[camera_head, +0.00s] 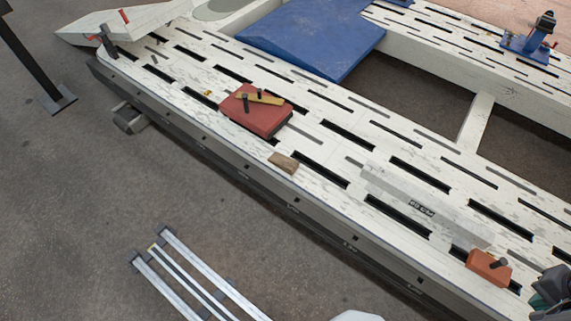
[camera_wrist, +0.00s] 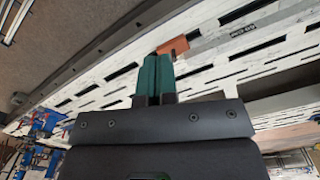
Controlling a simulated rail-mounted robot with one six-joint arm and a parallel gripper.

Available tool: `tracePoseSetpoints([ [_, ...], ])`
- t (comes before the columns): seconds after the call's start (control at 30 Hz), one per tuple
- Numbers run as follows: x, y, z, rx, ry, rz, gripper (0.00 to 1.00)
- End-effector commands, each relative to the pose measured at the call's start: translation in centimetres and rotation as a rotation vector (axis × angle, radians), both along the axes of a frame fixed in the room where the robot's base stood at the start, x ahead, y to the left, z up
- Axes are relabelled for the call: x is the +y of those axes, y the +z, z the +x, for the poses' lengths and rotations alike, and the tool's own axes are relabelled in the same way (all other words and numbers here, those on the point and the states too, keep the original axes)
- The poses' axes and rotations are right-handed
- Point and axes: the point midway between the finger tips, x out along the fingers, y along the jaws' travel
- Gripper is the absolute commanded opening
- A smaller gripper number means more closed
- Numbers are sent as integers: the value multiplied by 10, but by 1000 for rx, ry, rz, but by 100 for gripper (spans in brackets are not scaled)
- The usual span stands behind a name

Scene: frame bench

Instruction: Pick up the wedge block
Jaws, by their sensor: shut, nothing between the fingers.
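A small brown wooden block (camera_head: 284,163), the likeliest wedge block, lies on the near edge of the pale slotted frame bench (camera_head: 318,145). Its taper is too small to make out. My gripper shows in the wrist view (camera_wrist: 158,62), its two teal fingers shut together with nothing between them. Part of it shows at the lower right edge of the head view. An orange block (camera_head: 489,267) with a dark peg lies just left of it on the bench; it also shows just beyond the fingertips in the wrist view (camera_wrist: 173,46). The brown block is well away from my gripper.
A red block (camera_head: 262,119) with a yellow bar (camera_head: 266,98) lies beyond the brown block. A pale grey bar (camera_head: 405,195) lies between the brown and orange blocks. A blue sheet (camera_head: 310,35) and a blue clamp (camera_head: 530,45) are farther back. Metal rails (camera_head: 180,275) lie in front.

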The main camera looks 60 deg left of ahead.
Motion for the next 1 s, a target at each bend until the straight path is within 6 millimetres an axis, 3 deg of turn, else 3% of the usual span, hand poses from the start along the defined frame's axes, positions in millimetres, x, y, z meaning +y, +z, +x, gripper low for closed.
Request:
tracePoseSetpoints([
  [0.17,0,0,0,0,0,0,0],
  [1.0,0,0,0,0,0,0,79],
])
